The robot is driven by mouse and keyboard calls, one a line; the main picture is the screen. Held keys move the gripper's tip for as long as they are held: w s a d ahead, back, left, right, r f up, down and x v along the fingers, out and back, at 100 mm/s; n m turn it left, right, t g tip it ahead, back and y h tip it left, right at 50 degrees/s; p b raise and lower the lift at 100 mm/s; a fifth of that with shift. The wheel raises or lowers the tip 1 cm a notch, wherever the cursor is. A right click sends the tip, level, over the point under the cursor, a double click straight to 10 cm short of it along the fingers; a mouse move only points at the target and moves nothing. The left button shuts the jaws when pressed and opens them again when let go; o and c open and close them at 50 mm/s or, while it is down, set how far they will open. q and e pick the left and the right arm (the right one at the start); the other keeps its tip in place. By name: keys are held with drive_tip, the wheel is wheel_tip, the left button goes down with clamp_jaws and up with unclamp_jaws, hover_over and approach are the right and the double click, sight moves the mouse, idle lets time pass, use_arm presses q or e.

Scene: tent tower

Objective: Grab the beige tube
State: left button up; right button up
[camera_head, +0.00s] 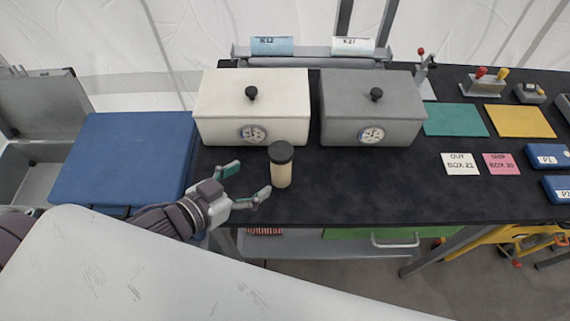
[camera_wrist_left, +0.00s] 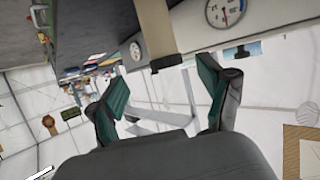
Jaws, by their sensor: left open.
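The beige tube (camera_head: 281,170), with a dark cap on top, stands upright on the dark table in front of the gap between the white and grey boxes. My left gripper (camera_head: 248,183) is open and empty, just to the left of the tube, its fingers pointing toward it. In the left wrist view the tube (camera_wrist_left: 157,28) shows at the top, beyond and between the open fingertips (camera_wrist_left: 165,82), with its dark cap toward the fingers. The tube looks apart from the fingers. My right gripper is not in view.
A white box (camera_head: 225,120) and a grey box (camera_head: 345,132), both with dials, stand behind the tube. A blue case (camera_head: 125,160) is at left. Green (camera_head: 455,120) and yellow (camera_head: 519,121) mats lie at right. The dark table (camera_head: 370,185) is clear right of the tube.

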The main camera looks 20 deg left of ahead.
sight(273, 162)
use_arm(q)
drive_tip(key=p+x, duration=0.1)
drive_tip(key=x, duration=0.3)
drive_tip(key=shift+w, duration=0.15)
drive_tip(key=shift+p+x, duration=0.3)
drive_tip(key=shift+x, duration=0.75)
drive_tip(key=shift+w+d+f, duration=0.1)
drive_tip(key=shift+w, duration=0.15)
drive_tip(key=p+x, duration=0.1)
drive_tip(key=x, duration=0.2)
drive_tip(key=shift+w+p, duration=0.3)
drive_tip(key=shift+p, duration=0.1)
drive_tip(key=shift+w+d+f, duration=0.2)
drive_tip(key=shift+w+f, duration=0.15)
drive_tip(key=shift+w, duration=0.05)
drive_tip(key=shift+s, duration=0.1)
drive_tip(key=shift+c, duration=1.1)
drive_tip(key=c, duration=1.1)
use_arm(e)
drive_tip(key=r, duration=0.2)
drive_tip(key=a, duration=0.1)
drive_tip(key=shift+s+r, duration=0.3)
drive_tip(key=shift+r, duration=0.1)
